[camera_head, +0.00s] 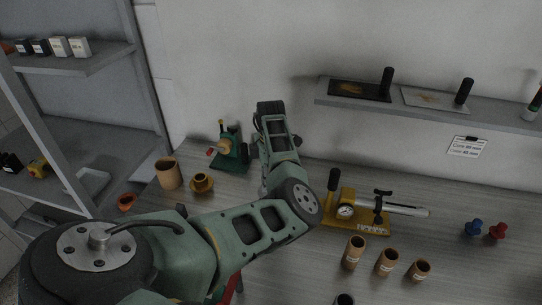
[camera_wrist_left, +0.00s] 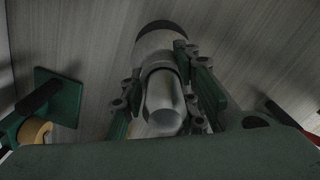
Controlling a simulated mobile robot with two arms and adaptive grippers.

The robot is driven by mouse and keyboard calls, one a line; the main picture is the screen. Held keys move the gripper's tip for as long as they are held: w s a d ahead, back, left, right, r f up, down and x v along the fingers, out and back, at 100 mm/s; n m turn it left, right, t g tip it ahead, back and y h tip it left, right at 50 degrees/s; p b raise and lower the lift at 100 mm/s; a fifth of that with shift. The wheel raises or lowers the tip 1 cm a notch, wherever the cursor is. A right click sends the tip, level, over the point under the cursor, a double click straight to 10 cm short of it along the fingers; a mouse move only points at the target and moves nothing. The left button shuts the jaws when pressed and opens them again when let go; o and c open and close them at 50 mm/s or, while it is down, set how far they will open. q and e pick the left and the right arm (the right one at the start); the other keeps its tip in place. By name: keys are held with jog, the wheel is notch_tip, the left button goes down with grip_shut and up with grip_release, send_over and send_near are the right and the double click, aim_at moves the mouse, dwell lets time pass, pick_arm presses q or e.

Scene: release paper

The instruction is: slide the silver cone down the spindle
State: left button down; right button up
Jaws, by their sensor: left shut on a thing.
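In the left wrist view a silver, rounded tapering piece, apparently the silver cone (camera_wrist_left: 163,100), lies between the two green jaws of my left gripper (camera_wrist_left: 165,75), which is shut on it. A wider grey body with a dark end lies beyond the piece, towards the top of that view. I cannot tell the spindle apart from it. In the head view my left arm reaches up over the table, and its wrist (camera_head: 275,135) hides the jaws and the cone. My right gripper is not in view.
A green stand (camera_head: 231,150) is left of my wrist, near brown cups (camera_head: 168,173). A yellow-based gauge device (camera_head: 358,215) with a silver tube lies to the right. Several brown cups (camera_head: 387,262) stand in front of it. Blue (camera_head: 473,228) and red knobs lie at far right. A wall shelf (camera_head: 430,108) is behind.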

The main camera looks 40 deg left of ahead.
pick_arm(q)
jog(key=shift+f+b, duration=1.2)
jog(key=shift+f, duration=0.95)
jog(key=c, duration=1.4)
grip_release()
jog(key=shift+s, duration=0.1)
jog(key=shift+o, duration=0.6)
jog(key=shift+d+f, duration=0.1)
jog(key=shift+f, duration=0.05)
jog(key=shift+s, duration=0.1)
jog(key=shift+r, duration=0.5)
notch_tip(320, 180, up, 12)
jog(key=shift+f, duration=0.2)
